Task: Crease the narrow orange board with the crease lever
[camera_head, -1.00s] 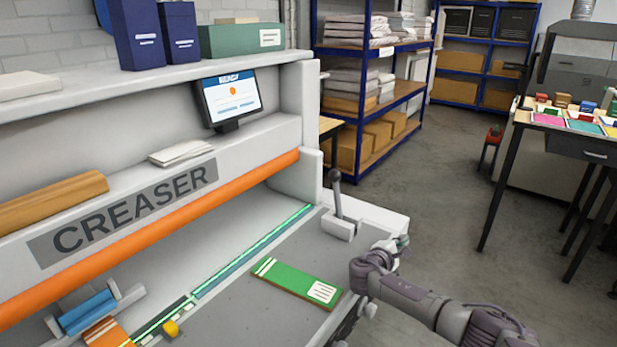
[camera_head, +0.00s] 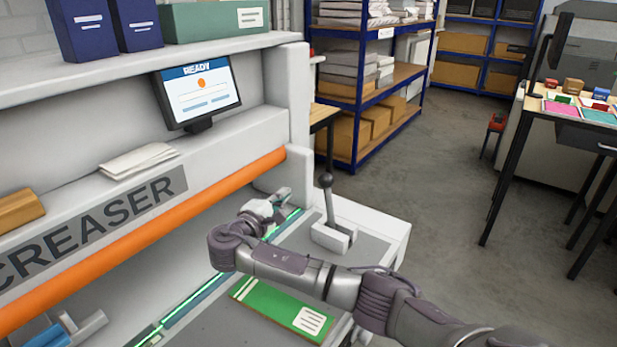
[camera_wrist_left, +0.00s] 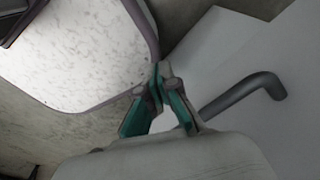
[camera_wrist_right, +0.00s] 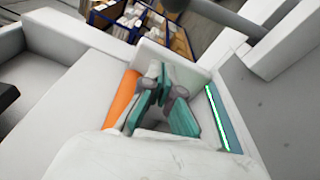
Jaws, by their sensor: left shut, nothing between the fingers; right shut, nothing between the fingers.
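The crease lever (camera_head: 325,200), a grey rod with a dark knob, stands nearly upright on a pale block at the right end of the creaser bed. My right gripper (camera_head: 284,197) is shut and empty, left of the lever and apart from it, above the far end of the green-lit line. In the right wrist view its fingers (camera_wrist_right: 161,78) meet between the orange bar and the lit line. The narrow orange board is in no current view. My left gripper (camera_wrist_left: 160,74) is shut and empty, beside a dark bent handle; the head view does not show it.
A green board (camera_head: 280,308) lies on the bed, partly behind my right arm. The creaser's orange bar (camera_head: 150,232) runs along the left. A screen (camera_head: 198,92) reads READY. Shelves (camera_head: 365,75) and a table with coloured cards (camera_head: 580,108) stand beyond open floor.

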